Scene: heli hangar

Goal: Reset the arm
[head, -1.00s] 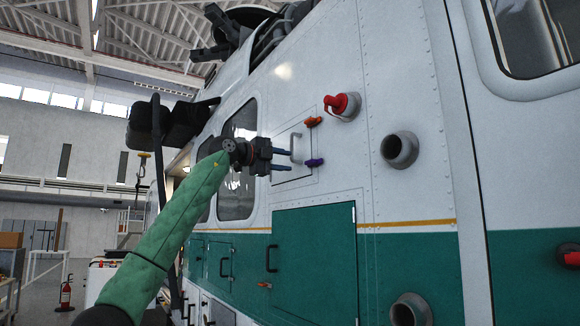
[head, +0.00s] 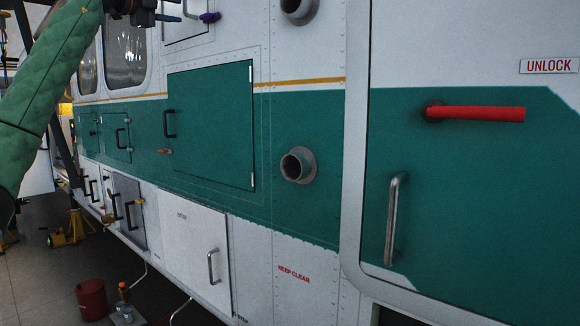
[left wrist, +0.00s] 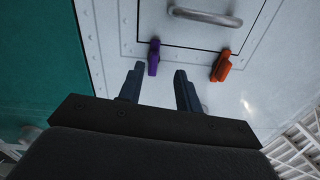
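My left gripper (head: 172,12) is at the top edge of the head view, partly cut off, beside the white side of the helicopter. In the left wrist view its two blue fingers (left wrist: 159,84) stand apart with nothing between them. Ahead of them is a small panel with a grey bar handle (left wrist: 205,17), a purple latch (left wrist: 153,57) and an orange latch (left wrist: 221,66). The fingers look apart from the panel. The purple latch (head: 210,17) also shows in the head view. My green-sleeved left arm (head: 45,95) comes in from the left. My right gripper is not in view.
The helicopter side has a green hatch (head: 212,125), a round grey port (head: 297,165), a door with a red lever (head: 480,113) and a metal handle (head: 394,218), and a lower white panel (head: 190,250). A red bucket (head: 91,300) stands on the floor.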

